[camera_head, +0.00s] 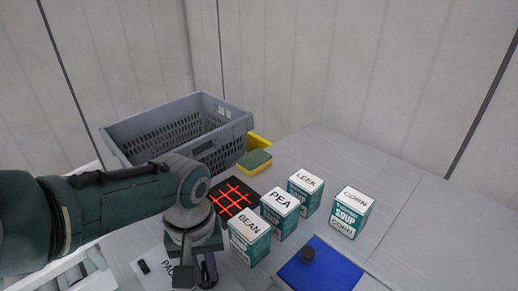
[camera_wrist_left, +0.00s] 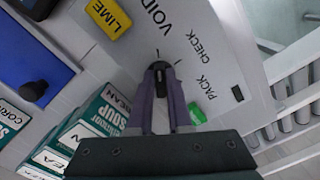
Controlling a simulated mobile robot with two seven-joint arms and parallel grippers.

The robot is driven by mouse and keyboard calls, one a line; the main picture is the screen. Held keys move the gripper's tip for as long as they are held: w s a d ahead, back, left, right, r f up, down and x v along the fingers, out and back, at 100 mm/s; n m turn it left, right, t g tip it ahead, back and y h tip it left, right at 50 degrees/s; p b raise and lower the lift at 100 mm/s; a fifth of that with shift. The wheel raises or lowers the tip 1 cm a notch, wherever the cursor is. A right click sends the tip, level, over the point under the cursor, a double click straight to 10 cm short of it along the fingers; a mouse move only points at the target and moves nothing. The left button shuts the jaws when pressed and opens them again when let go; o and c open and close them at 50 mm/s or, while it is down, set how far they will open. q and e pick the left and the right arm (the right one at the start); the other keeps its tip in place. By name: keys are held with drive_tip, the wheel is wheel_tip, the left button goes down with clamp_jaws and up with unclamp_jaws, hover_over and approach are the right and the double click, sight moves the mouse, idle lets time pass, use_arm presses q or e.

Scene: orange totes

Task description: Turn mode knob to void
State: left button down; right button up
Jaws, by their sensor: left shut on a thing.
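My left gripper (camera_wrist_left: 160,72) points down at a pale panel (camera_wrist_left: 225,60) and its fingertips are shut on a small dark mode knob. The fingers hide most of the knob, so which mark it points to cannot be told. The words VOID (camera_wrist_left: 152,14), CHECK (camera_wrist_left: 197,48) and PACK (camera_wrist_left: 196,89) are printed around it, with short tick marks. My right gripper is not in view.
Soup boxes marked BEAN (camera_head: 250,237), PEA (camera_head: 280,210), LEEK (camera_head: 305,192) and CORN (camera_head: 350,212) stand right of the gripper. A blue mat (camera_head: 325,272) bears a black piece (camera_head: 307,255). A grey crate (camera_head: 130,130) stands behind.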

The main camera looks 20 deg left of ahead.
sight(205, 274)
use_arm(q)
drive_tip(key=shift+w+n, duration=0.1)
drive_tip(key=shift+n, duration=0.2)
drive_tip(key=c, duration=0.8)
unclamp_jaws()
drive_tip(key=shift+c, duration=0.2)
wheel_tip(205, 274, up, 10)
drive_tip(key=p, duration=0.6)
